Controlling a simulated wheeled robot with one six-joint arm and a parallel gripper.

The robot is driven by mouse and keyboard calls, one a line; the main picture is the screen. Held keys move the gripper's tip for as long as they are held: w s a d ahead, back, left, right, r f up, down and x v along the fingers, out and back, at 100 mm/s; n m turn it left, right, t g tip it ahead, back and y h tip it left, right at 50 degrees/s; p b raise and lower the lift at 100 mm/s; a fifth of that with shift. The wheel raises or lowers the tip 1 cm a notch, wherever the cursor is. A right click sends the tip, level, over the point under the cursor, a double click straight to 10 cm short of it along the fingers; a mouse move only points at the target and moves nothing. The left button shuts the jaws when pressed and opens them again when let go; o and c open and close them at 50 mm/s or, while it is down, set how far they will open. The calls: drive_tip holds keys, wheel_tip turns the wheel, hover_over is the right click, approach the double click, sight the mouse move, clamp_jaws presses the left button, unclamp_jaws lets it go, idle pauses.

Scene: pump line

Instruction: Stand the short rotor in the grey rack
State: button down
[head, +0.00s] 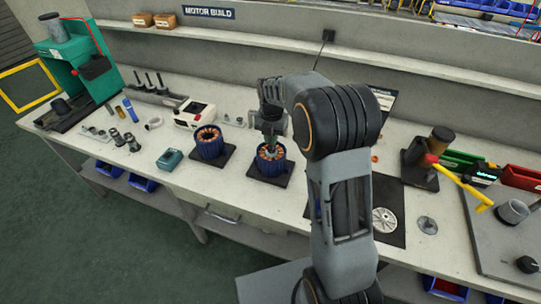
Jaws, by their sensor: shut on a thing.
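My gripper (270,142) points down over the right one of two blue-cased stators with copper windings (270,165). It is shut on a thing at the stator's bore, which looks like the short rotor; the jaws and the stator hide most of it. I cannot tell how deep it sits in the bore. A low grey rack (172,99) stands toward the back left of the bench, with several dark upright shafts at its left part. I cannot tell whether these are pegs or rotors.
The left stator (209,143) stands on its own black plate. A teal box (170,159), a white device (195,115) and several small metal parts lie between the stators and the green press (80,60). A shelf (230,38) runs along the back. The front bench edge is mostly clear.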

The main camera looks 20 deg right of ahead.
drive_tip(key=shift+w+r, duration=0.1)
drive_tip(key=shift+r, duration=0.15)
drive_tip(key=shift+r+p, duration=0.8)
drive_tip(key=shift+r, duration=0.25)
drive_tip(key=shift+r+p, duration=1.2)
drive_tip(key=shift+r, duration=0.3)
drive_tip(key=shift+r+p, duration=1.8)
drive_tip(key=shift+r, duration=0.3)
drive_tip(key=shift+a+f, duration=0.1)
idle(0.3)
